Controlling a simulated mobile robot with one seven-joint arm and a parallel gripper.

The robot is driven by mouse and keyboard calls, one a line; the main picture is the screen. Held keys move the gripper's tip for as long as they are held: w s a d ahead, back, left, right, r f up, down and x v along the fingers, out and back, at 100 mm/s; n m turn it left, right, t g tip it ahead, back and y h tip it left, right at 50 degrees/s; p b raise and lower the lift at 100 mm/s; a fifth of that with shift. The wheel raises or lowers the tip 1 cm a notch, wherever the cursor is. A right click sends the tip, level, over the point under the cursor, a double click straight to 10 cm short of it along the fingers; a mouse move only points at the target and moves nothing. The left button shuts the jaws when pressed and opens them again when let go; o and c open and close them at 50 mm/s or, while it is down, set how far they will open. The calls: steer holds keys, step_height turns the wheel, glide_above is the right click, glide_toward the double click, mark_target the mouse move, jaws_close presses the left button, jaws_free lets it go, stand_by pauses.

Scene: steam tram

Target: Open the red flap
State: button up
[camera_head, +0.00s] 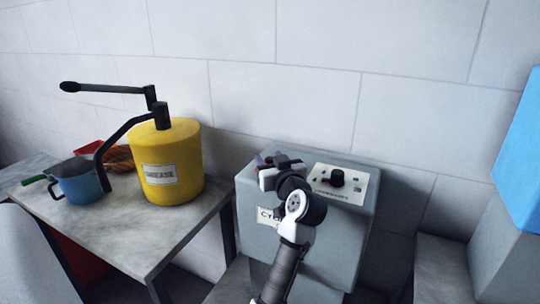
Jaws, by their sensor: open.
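A grey box (325,240) with a label partly reading "CY" stands against the wall. A small dark red piece (259,160) shows at the left of its top, beside my gripper (272,166). It may be the red flap, but my gripper and wrist hide most of it, and I cannot tell whether it is raised. My gripper is open over the left of the box top. I cannot see whether its fingers touch the red piece. A white panel with a black knob (337,177) is on the box top, right of my gripper.
A marble-topped table (125,235) at left holds a yellow grease can (172,165) with a long black lever, a blue pot (77,182), a coiled orange-brown item (118,158) and a red tray (89,148). A blue object (522,155) stands at the right edge.

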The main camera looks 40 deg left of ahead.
steer(key=shift+w+a, duration=0.2)
steer(key=shift+a, duration=0.1)
jaws_close()
steer(key=shift+r+p, duration=0.2)
steer(key=shift+p, duration=0.15)
